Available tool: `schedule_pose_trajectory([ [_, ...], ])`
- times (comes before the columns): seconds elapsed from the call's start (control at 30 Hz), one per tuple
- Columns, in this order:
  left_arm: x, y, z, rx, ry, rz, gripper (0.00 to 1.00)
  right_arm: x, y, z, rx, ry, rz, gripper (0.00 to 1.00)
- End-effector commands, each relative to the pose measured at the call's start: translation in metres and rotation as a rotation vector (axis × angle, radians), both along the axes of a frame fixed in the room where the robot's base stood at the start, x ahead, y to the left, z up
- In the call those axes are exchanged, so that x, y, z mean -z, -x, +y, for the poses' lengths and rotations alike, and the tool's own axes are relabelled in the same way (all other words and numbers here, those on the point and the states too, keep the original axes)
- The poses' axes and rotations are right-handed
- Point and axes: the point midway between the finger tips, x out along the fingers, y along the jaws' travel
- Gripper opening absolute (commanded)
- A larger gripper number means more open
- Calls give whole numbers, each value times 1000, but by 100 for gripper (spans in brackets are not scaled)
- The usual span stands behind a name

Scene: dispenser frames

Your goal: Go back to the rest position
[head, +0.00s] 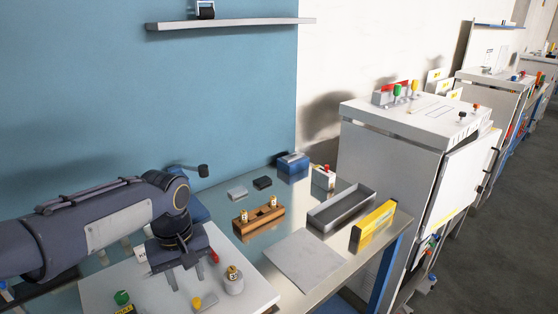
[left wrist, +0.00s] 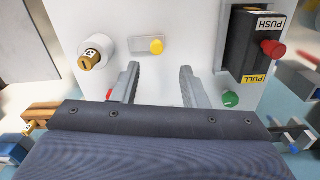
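My left gripper (head: 188,276) hangs over a white board (head: 255,295) on the table, its fingers pointing down. In the left wrist view my left gripper (left wrist: 160,72) shows two grey fingers apart with nothing between them. Around it on the board are a white cylinder with a labelled brass knob (head: 233,280), a yellow button (head: 197,303) and a green knob (head: 122,297). A black box marked PUSH and PULL (left wrist: 250,42) with a red knob (left wrist: 272,48) shows in the left wrist view. My right gripper is in neither view.
On the table are a wooden holder with brass pieces (head: 258,218), a grey tray (head: 341,208), a yellow box (head: 373,222) and a flat grey plate (head: 304,258). A white cabinet (head: 390,165) stands to the right. A shelf (head: 235,24) is on the blue wall.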

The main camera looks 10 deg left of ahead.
Motion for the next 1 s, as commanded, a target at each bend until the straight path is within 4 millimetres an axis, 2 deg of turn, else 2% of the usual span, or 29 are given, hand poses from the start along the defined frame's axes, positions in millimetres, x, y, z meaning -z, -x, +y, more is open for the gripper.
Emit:
schedule_pose_trajectory([
  [0.13,-5,25,-3,71,62,-60,40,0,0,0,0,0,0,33],
  [0.23,-8,55,-10,166,126,-150,40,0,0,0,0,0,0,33],
  [0.4,-4,106,-31,343,195,-341,40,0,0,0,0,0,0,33],
  [0.5,3,127,-43,424,201,-441,40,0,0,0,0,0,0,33],
  [0.7,14,148,-58,518,185,-559,40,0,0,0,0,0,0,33],
  [1.0,16,151,-60,536,180,-576,40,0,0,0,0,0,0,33],
])
